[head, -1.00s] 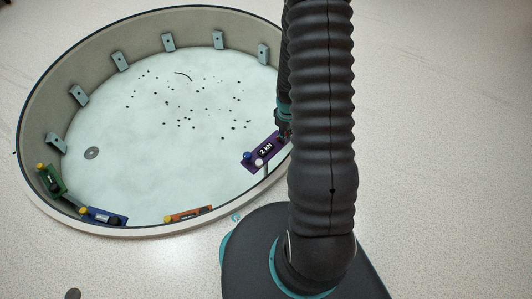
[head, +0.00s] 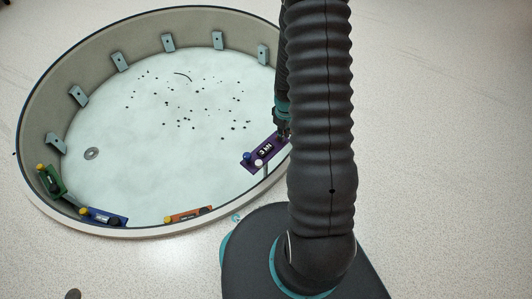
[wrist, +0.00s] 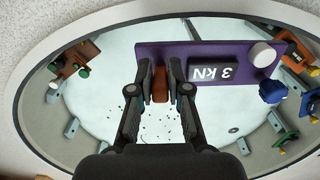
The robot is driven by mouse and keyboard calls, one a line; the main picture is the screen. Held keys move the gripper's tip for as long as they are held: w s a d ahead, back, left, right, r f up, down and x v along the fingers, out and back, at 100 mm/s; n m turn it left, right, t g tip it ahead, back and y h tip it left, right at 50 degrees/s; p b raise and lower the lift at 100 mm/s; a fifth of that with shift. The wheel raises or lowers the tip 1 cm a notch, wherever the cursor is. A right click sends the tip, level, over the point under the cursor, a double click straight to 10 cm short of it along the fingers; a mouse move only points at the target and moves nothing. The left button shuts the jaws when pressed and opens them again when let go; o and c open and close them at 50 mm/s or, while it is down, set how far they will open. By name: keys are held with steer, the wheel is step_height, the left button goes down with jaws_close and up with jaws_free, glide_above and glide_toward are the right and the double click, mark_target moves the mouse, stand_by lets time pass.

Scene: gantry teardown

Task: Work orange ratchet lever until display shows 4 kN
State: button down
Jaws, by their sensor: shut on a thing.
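The purple panel (head: 257,157) stands at the right side of the round pit, in front of the arm. It also shows in the wrist view (wrist: 150,54), upside down. Its display (wrist: 213,71) reads 3 kN. A white knob (wrist: 263,54) and a blue knob (wrist: 272,90) sit beside the display. The orange lever (wrist: 160,84) is between the fingers of my gripper (wrist: 160,82), which is shut on it. In the head view the lever is hidden behind my arm and gripper.
Other panels line the pit's rim (head: 150,232): green (head: 53,180), blue (head: 104,216) and orange (head: 188,214). Grey brackets (head: 168,41) ring the far wall. Small dark bits and a grey disc (head: 91,153) lie on the pale pit floor (head: 150,150).

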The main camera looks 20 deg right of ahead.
steer(key=shift+w+r, duration=0.15)
steer(key=shift+w, duration=0.1)
steer(key=shift+w+a+r, duration=0.2)
steer(key=shift+w+a, duration=0.05)
steer(key=shift+w, duration=0.25)
stand_by(0.3)
